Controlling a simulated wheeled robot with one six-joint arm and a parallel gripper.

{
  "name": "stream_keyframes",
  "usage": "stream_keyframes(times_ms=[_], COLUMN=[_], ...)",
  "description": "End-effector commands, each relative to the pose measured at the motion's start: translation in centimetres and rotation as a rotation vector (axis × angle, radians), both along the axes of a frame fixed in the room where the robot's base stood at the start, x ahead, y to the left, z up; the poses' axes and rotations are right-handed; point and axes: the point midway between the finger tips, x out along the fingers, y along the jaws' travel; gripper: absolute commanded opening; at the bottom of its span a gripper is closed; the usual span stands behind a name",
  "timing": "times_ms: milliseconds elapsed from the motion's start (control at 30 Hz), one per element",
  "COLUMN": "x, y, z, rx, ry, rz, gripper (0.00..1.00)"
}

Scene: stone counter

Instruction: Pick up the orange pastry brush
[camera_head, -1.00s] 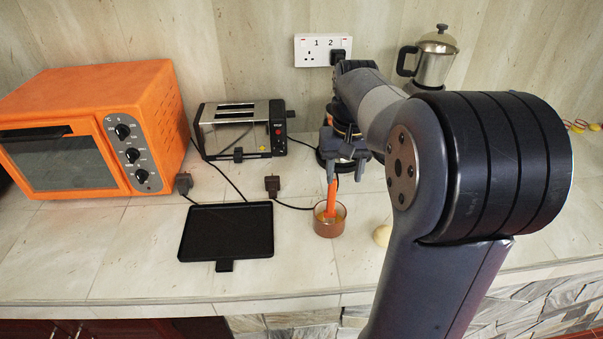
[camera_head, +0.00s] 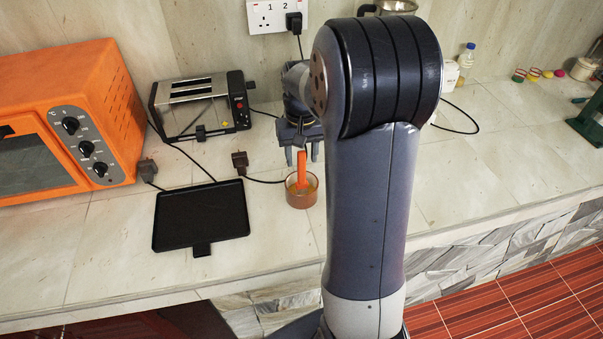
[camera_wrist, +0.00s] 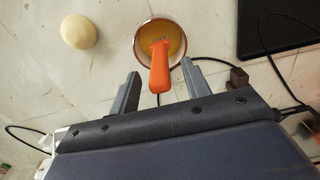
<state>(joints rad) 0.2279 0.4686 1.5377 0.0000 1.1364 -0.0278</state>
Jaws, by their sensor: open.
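The orange pastry brush (camera_head: 302,168) stands head down in a small brown cup (camera_head: 301,196) on the counter, its handle sticking up. In the wrist view the brush handle (camera_wrist: 159,68) points toward my gripper, and its head is in the yellow contents of the cup (camera_wrist: 139,49). My gripper (camera_head: 302,156) is open, with its fingers to either side of the handle's top end. In the wrist view the two fingertips (camera_wrist: 160,70) are apart, with the handle between them and clear space on both sides.
A black tray (camera_head: 201,214) lies left of the cup, with a dark plug (camera_head: 240,160) and cord close by. A toaster (camera_head: 201,106) and an orange oven (camera_head: 70,120) stand behind and left. A pale round object (camera_wrist: 78,31) lies near the cup. The counter's front strip is clear.

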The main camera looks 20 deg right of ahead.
Motion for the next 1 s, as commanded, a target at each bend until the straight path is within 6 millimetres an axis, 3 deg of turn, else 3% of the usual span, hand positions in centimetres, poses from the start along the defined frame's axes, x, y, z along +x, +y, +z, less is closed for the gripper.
stream_keyframes(times_ms=[133,367,900,1000], x=[-0.01,0.01,0.02,0.02], y=[0.01,0.00,0.00,0.00], z=[-1.23,-1.34,-1.30,-1.29], rx=[0.000,0.000,0.000,0.000], ry=[0.000,-0.002,-0.002,-0.002], rz=[0.000,0.000,0.000,0.000], gripper=[0.45,0.45,0.00,0.00])
